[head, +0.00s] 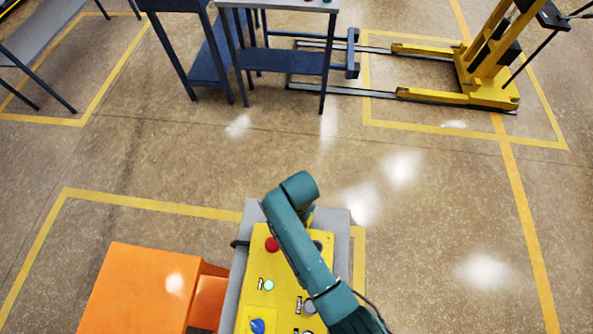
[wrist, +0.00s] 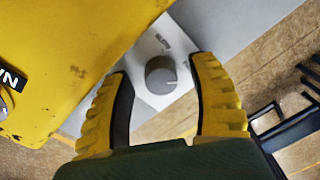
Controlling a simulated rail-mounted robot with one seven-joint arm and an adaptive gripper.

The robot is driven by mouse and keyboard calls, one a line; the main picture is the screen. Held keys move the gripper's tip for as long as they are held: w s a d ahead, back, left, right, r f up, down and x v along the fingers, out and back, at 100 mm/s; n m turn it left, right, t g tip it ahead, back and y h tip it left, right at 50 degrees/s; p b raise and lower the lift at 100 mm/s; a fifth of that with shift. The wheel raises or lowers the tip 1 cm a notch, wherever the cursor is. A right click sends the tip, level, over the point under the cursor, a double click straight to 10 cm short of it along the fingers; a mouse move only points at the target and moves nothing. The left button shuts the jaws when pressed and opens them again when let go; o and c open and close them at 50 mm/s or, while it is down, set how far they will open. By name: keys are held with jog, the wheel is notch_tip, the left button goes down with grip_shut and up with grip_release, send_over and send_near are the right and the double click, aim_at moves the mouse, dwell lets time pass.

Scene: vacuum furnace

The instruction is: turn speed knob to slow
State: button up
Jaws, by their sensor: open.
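A round grey knob (wrist: 161,75) sits on a pale plate (wrist: 150,50) with small, unreadable lettering, next to a yellow panel in the wrist view. My gripper (wrist: 163,68) is open, with one ribbed yellow finger on the left of the knob and one on the right. Gaps show between the fingers and the knob in this view; I cannot tell how far above it the fingertips are. In the head view my arm covers part of the yellow control panel (head: 247,300), and my gripper is mostly hidden behind it.
The panel carries a red button (head: 271,244), a blue button (head: 257,326) and other controls. An orange box (head: 140,290) stands to its left. A blue table (head: 285,60) and a yellow lift truck (head: 490,75) are farther back. The floor between is clear.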

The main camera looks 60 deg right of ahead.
grip_shut()
dwell(0.3)
jog(key=shift+p, duration=0.3)
jog(key=n+p, duration=0.2)
jog(key=shift+r+n, duration=0.15)
jog(key=shift+n, duration=0.25)
jog(key=n+p, duration=0.2)
jog(key=n, duration=0.2)
jog(key=shift+p, duration=0.35)
jog(key=n, duration=0.2)
jog(key=n+p, duration=0.1)
jog(key=n, duration=0.2)
jog(key=shift+f+y, duration=0.2)
jog(key=shift+y, duration=0.1)
jog(key=shift+n+g+p, duration=0.3)
jog(key=shift+n+p, duration=0.25)
jog(key=shift+n, duration=1.45)
jog(key=shift+f, duration=0.1)
